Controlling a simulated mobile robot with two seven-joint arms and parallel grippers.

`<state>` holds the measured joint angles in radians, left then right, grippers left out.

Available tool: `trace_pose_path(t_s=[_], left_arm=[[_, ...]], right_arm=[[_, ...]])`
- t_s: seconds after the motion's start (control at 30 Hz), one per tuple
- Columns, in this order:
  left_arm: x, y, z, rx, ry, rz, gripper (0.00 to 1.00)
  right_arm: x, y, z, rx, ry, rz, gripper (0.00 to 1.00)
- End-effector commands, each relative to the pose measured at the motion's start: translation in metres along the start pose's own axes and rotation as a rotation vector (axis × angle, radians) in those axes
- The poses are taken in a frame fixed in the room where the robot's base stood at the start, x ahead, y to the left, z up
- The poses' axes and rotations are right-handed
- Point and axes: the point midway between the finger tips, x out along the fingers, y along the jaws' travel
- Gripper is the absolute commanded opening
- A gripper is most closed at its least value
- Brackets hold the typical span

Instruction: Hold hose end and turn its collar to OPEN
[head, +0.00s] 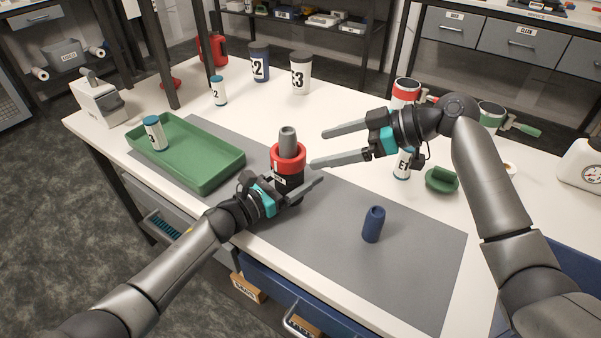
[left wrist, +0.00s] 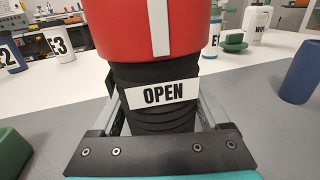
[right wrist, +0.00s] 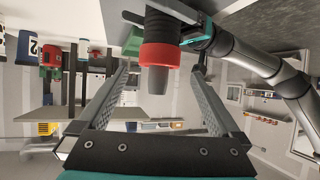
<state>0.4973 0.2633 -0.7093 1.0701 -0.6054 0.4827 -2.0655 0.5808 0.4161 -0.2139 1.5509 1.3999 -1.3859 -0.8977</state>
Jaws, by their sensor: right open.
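The hose end stands upright on the grey mat, with a grey nozzle (head: 288,140), a red collar (head: 288,158) and a black ribbed body (left wrist: 160,120). In the left wrist view an OPEN label (left wrist: 171,94) is on the body, and the collar's white stripe (left wrist: 160,28) stands roughly above it. My left gripper (head: 298,190) has its fingers on both sides of the black body, below the collar, and is shut on it. My right gripper (head: 318,148) is open and empty, just right of the collar, which shows ahead between its fingers in the right wrist view (right wrist: 158,56).
A green tray (head: 215,179) lies left of the hose end. A blue cylinder (head: 373,224) stands on the mat at right. Cups E2 (head: 259,62) and E3 (head: 300,73) stand behind.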

Motion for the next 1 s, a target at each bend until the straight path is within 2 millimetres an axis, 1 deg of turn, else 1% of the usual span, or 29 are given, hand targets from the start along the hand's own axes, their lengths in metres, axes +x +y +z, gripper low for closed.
trace_pose_path(t_s=[0.03,0.17,0.2,0.43,0.57,0.67,0.77,1.0], left_arm=[[0.0,-0.001,-0.001,-0.001,0.001,-0.001,0.83],[0.0,-0.001,-0.001,-0.001,0.001,-0.001,0.98],[0.0,-0.001,-0.001,-0.001,0.001,-0.001,1.0],[-0.001,0.0,0.0,0.0,0.0,0.0,1.0],[-0.006,0.0,-0.001,0.0,0.001,0.001,1.0],[-0.017,0.001,-0.001,0.001,0.001,0.001,1.0],[-0.032,0.0,-0.002,0.0,0.003,0.001,1.0],[-0.078,0.0,-0.001,0.0,0.003,0.0,1.0]], right_arm=[[0.0,0.0,0.0,0.0,0.0,0.0,1.0],[0.0,0.0,0.0,0.0,0.0,0.0,1.0],[0.0,0.0,0.0,0.0,0.0,0.0,1.0],[0.0,0.0,0.0,0.0,0.0,0.001,1.0],[0.0,0.0,0.0,0.0,0.0,0.001,1.0],[0.0,0.0,0.0,0.0,0.0,0.001,1.0],[0.0,0.0,0.0,0.0,0.0,0.001,1.0],[0.0,0.0,0.0,0.0,0.0,0.001,1.0]])
